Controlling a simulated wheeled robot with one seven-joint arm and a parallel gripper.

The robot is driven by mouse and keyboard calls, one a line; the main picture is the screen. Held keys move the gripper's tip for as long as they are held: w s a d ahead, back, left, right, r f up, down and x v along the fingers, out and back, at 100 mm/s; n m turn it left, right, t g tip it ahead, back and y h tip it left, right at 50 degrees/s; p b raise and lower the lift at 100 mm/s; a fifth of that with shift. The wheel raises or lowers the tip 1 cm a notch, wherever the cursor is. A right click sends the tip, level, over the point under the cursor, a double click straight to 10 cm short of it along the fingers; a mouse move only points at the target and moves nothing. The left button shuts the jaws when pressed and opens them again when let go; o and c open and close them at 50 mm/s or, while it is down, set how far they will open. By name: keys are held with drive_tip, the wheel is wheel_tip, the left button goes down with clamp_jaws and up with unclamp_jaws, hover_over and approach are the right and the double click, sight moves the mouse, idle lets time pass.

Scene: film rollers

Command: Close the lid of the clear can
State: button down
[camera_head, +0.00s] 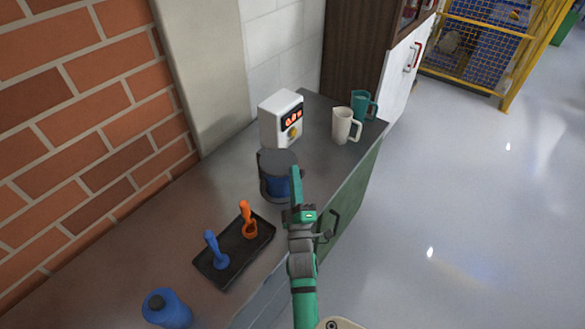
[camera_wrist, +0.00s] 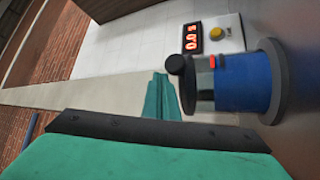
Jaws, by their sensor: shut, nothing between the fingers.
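The clear can (camera_head: 279,190) stands on the grey counter, with blue contents and a dark grey lid (camera_head: 277,163) at its top. In the wrist view the can (camera_wrist: 240,82) lies sideways in the picture, with the dark lid part (camera_wrist: 187,88) and a round dark knob at its left end. I cannot tell clearly how far the lid is open. My gripper (camera_head: 296,173) is green, shut and empty, at the can's right side near its top. Its fingertips (camera_wrist: 161,98) show left of the lid in the wrist view. Whether they touch the lid is unclear.
A white box with a red display (camera_head: 281,119) stands behind the can. A black tray (camera_head: 232,262) holds a blue and an orange tool. A blue bottle (camera_head: 167,308) stands in front.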

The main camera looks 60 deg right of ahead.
drive_tip(key=shift+s+f, duration=0.1)
drive_tip(key=shift+f, duration=1)
drive_tip(key=shift+f, duration=0.2)
drive_tip(key=shift+s, duration=0.1)
drive_tip(key=v, duration=1)
drive_tip(key=shift+a+r, duration=0.25)
drive_tip(key=shift+a, duration=0.15)
